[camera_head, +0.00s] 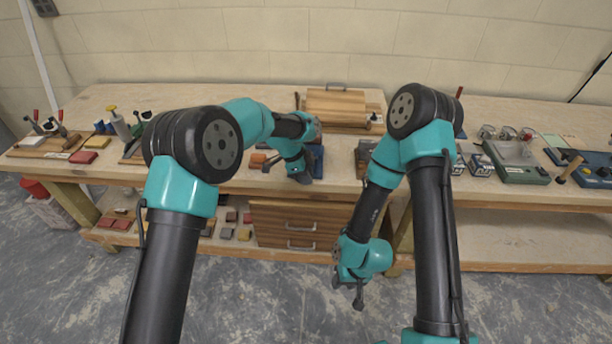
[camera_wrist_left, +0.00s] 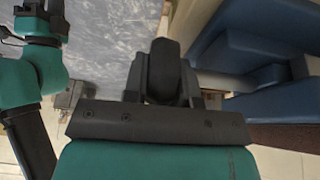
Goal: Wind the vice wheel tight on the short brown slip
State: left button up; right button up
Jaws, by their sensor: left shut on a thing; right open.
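My left gripper (camera_head: 303,174) is at the bench's front edge, close against a blue vice (camera_head: 317,157) that it partly covers. In the left wrist view, the vice's blue body (camera_wrist_left: 255,45) fills the right side, beside the dark fingers (camera_wrist_left: 165,75). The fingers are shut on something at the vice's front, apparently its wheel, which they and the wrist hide. I cannot make out the short brown slip in the vice. My right gripper (camera_head: 348,293) is open and empty, hanging low in front of the bench, well below the top.
The wooden bench top (camera_head: 230,103) carries a wooden box (camera_head: 335,107) behind the vice. Toggle clamps (camera_head: 50,125) stand at the far left. A green device (camera_head: 515,160) is on the right. A drawer unit (camera_head: 295,222) and small blocks sit on the lower shelf. Floor in front is clear.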

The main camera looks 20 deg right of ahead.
pick_arm(q)
jog(key=shift+s+y, duration=0.1)
jog(key=shift+y, duration=0.3)
jog(key=t+y, duration=0.1)
jog(key=y, duration=0.1)
jog(key=shift+d+f+y, duration=0.1)
jog(key=shift+f+y, duration=0.05)
jog(key=shift+y, duration=0.25)
jog(key=shift+f+t+y, duration=0.1)
jog(key=shift+t+y, duration=0.6)
jog(key=shift+y, duration=0.9)
jog(key=o, duration=0.9)
jog(key=v, duration=1.7)
jog(key=shift+r, duration=0.2)
jog(key=shift+d, duration=0.1)
